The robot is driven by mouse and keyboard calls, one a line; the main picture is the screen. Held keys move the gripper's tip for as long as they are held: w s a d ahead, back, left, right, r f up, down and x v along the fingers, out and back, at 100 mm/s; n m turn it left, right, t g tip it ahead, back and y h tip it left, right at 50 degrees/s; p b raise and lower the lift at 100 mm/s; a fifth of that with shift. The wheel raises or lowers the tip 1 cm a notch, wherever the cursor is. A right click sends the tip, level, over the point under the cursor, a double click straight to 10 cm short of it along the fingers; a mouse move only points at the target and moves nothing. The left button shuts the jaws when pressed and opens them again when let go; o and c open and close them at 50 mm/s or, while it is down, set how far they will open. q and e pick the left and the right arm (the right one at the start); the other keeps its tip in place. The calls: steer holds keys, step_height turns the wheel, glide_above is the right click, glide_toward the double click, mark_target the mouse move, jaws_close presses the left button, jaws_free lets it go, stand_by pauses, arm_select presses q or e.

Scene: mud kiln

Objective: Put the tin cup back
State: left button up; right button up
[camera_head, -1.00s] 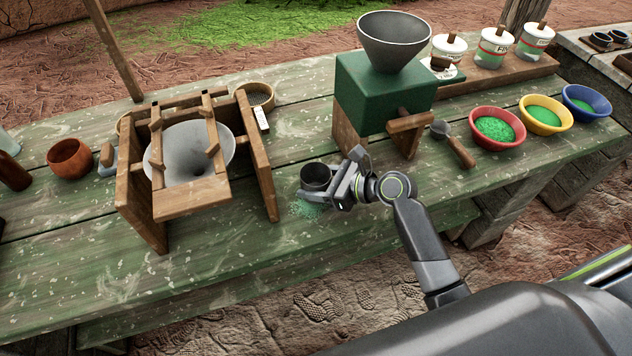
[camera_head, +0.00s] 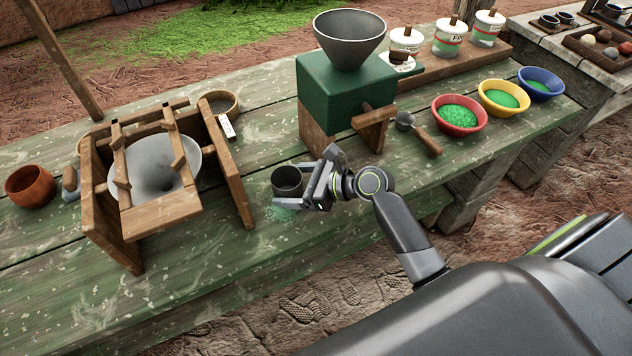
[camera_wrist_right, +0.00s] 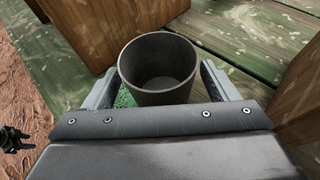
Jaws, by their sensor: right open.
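The tin cup (camera_head: 287,181) is dark grey and stands upright on the green table, between the wooden funnel stand and the green grinder. My right gripper (camera_head: 300,192) is at the cup, coming from the right. In the right wrist view the cup (camera_wrist_right: 158,72) looks empty and sits between the two open fingers (camera_wrist_right: 160,85), one on each side. I cannot tell whether either finger touches it. Green powder (camera_head: 282,213) lies on the table by the cup.
The funnel stand (camera_head: 180,215) is left of the cup, and the green grinder (camera_head: 345,92) is behind it. A scoop (camera_head: 420,135) and bowls of green powder, such as the red one (camera_head: 460,118), are to the right. The table front (camera_head: 190,270) is clear.

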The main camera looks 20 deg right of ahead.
steer(key=v, duration=1)
steer(key=shift+s+d+r, duration=0.15)
steer(key=shift+s+d, duration=0.1)
